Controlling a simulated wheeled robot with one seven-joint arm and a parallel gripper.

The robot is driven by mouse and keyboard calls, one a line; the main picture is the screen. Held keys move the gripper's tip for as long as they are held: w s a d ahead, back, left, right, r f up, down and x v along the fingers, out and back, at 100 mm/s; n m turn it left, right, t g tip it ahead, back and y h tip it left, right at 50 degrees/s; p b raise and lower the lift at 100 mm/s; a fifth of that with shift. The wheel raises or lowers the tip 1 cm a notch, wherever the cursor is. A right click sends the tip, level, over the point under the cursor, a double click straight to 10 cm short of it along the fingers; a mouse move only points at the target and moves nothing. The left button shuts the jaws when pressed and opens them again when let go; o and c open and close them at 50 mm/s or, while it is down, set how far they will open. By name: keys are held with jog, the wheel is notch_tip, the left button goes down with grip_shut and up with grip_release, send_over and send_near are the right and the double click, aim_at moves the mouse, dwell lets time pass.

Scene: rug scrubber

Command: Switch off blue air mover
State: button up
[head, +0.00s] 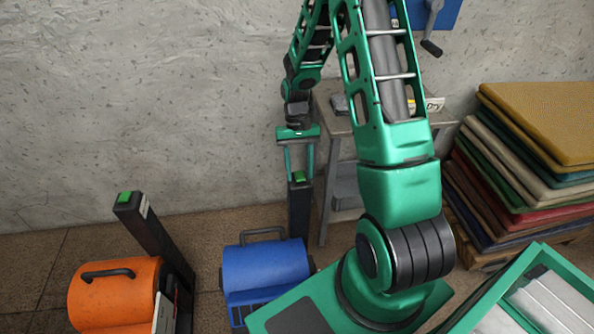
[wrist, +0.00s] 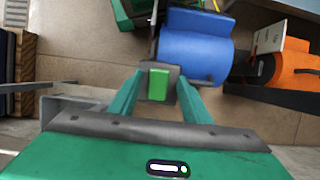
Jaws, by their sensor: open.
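The blue air mover (head: 265,268) stands on the floor near the wall, with a dark upright post (head: 299,215) at its right rear. A bright green switch (head: 299,177) sits on top of that post. My gripper (head: 299,174) points down over the post, fingers open. In the wrist view, the green switch (wrist: 158,85) lies between the open fingers of my gripper (wrist: 160,77), and the blue body (wrist: 195,55) is just beyond. Nothing is held. I cannot tell whether a finger touches the post.
An orange air mover (head: 113,292) with its own post and green switch (head: 124,197) stands to the left. A grey table (head: 335,125) stands right of the blue unit's post. A stack of folded rugs (head: 535,150) is at the right. The wall is close behind.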

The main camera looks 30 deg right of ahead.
jog(key=shift+r, duration=0.1)
jog(key=v, duration=1)
jog(key=shift+w+r, duration=0.25)
jog(key=shift+w, duration=0.05)
jog(key=s+d+r+t+h, duration=0.1)
jog(key=s+d+r+t, duration=0.15)
jog(key=s+r, duration=1)
jog(key=s+r+m+t, duration=0.1)
jog(key=s+r, duration=0.1)
jog(key=s, duration=1.5)
jog(key=shift+a+r+m, duration=0.3)
jog(key=shift+r+m, duration=0.05)
jog(key=shift+m, duration=0.05)
